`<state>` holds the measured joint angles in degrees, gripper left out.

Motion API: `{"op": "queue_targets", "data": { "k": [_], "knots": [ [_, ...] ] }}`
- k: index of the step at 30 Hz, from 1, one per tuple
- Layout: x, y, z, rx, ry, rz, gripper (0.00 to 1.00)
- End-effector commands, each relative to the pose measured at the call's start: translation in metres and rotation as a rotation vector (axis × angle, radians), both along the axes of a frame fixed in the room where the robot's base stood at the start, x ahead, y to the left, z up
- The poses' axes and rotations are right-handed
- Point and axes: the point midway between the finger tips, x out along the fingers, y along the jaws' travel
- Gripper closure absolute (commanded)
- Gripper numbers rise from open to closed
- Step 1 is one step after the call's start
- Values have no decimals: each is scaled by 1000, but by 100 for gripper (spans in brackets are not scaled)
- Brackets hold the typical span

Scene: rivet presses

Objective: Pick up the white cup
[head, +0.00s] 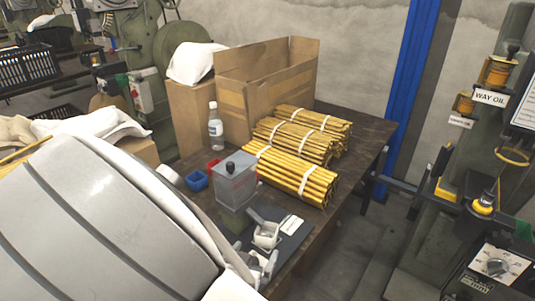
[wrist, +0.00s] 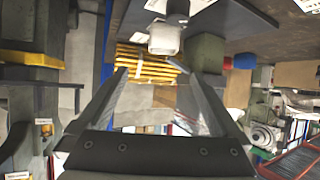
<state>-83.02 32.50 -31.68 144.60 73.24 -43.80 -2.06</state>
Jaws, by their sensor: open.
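A small white cup (head: 266,236) sits near the front edge of the dark table, on or beside a dark mat. It also shows in the wrist view (wrist: 165,39) at the top centre, where the scene appears upside down. My gripper (wrist: 156,75) is open, with its two dark fingers spread apart and nothing between them. The cup lies beyond the fingertips, apart from them. In the head view my large pale arm covers the lower left, and most of the gripper is hidden or hard to make out.
A grey box with a black knob (head: 236,182) stands close behind the cup. Bundles of yellow rods (head: 292,175), a blue bin (head: 196,181), a clear bottle (head: 215,127) and a cardboard box (head: 265,85) occupy the table (head: 368,140). Floor is free right of the table.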

Motion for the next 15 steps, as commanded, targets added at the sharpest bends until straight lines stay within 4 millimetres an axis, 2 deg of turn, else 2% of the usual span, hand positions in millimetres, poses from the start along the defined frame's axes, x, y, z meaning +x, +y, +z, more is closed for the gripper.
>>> {"op": "queue_targets", "data": {
  "k": [1, 9, 15],
  "knots": [
    [11, -4, -12, 1, -2, -5, 0],
    [60, -17, -39, 1, 1, -4, 0],
    [79, -21, -47, 3, 1, -1, 0]
  ]
}}
